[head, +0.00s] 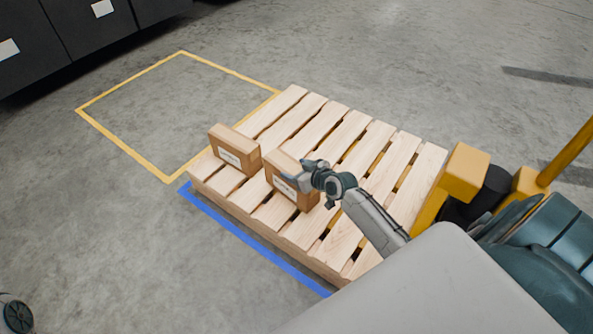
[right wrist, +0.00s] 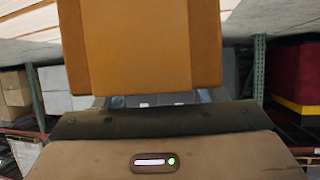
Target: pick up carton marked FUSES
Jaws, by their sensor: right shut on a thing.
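Two brown cartons with white labels are on the wooden pallet (head: 345,240) in the head view. The label print is too small to read, so I cannot tell which is marked FUSES. The left carton (head: 234,150) stands free near the pallet's left corner. My right gripper (head: 306,178) is shut on the right carton (head: 283,166), at its upper right part. I cannot tell whether this carton is still touching the slats. In the right wrist view the held carton (right wrist: 140,45) fills the upper middle, with a lighter tape band down it.
A yellow taped rectangle (head: 123,147) on the floor beyond the pallet is empty. A blue line (head: 247,240) runs along the pallet's near edge. Dark cabinets (head: 85,30) stand at the top left. Yellow equipment (head: 465,172) stands at the pallet's right end.

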